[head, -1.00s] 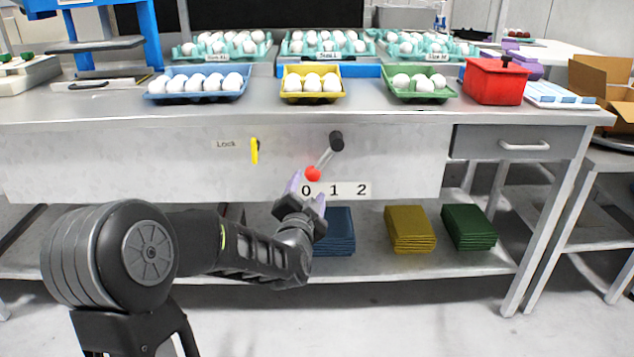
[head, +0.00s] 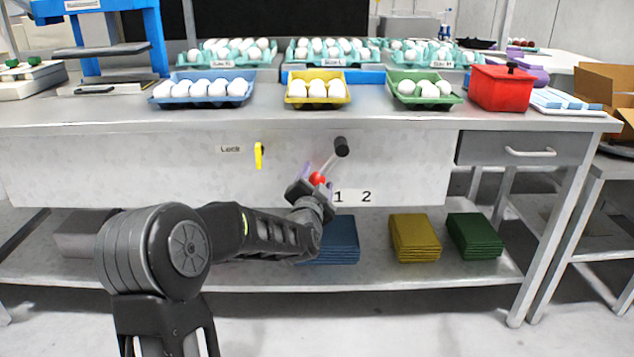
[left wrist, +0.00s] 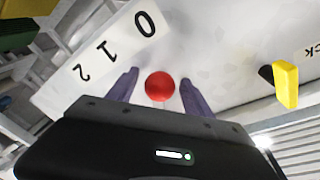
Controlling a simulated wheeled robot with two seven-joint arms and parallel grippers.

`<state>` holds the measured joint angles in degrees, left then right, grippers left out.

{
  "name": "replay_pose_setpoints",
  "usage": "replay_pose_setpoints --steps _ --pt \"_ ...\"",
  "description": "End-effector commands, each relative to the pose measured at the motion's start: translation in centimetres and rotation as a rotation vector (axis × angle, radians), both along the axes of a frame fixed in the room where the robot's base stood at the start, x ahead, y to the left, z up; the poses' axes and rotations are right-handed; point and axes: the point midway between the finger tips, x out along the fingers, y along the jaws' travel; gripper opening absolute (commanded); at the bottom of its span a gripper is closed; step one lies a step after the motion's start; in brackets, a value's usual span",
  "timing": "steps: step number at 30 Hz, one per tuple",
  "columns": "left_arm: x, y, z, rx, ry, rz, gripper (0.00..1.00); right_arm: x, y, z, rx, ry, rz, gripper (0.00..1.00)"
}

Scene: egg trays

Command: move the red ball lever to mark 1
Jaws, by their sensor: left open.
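The red ball (head: 317,179) is on the end of a metal lever that slants down and left from a black pivot (head: 341,147) on the table's front panel. The white number strip (head: 354,196) is just below. In the head view its 1 and 2 show, and my gripper covers the 0. My left gripper (head: 314,178) is open around the ball. In the left wrist view the ball (left wrist: 160,86) appears between the two purple fingers, with visible gaps on both sides. The 0, 1 and 2 on the strip (left wrist: 112,48) all show there. My right gripper is not in view.
A yellow lock handle (head: 259,155) hangs on the panel left of the lever. A drawer (head: 520,150) is at the right. Egg trays and a red box (head: 500,87) stand on the tabletop.

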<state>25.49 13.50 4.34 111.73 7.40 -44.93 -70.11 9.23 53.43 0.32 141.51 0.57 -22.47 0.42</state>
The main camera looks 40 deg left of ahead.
Motion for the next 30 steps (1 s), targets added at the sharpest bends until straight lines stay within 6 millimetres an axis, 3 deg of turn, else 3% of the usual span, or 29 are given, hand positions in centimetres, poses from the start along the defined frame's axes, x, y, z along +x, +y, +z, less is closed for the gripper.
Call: replay_pose_setpoints --steps 4,25,30 --pt "-0.01 -0.03 0.01 0.0 0.0 0.0 0.59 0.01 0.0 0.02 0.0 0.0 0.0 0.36" --pt "-0.02 -0.06 -0.01 0.0 0.001 -0.001 0.02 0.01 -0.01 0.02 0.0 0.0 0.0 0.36" --pt "-0.03 -0.07 -0.02 0.0 0.001 -0.001 0.0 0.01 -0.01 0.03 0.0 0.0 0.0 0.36"
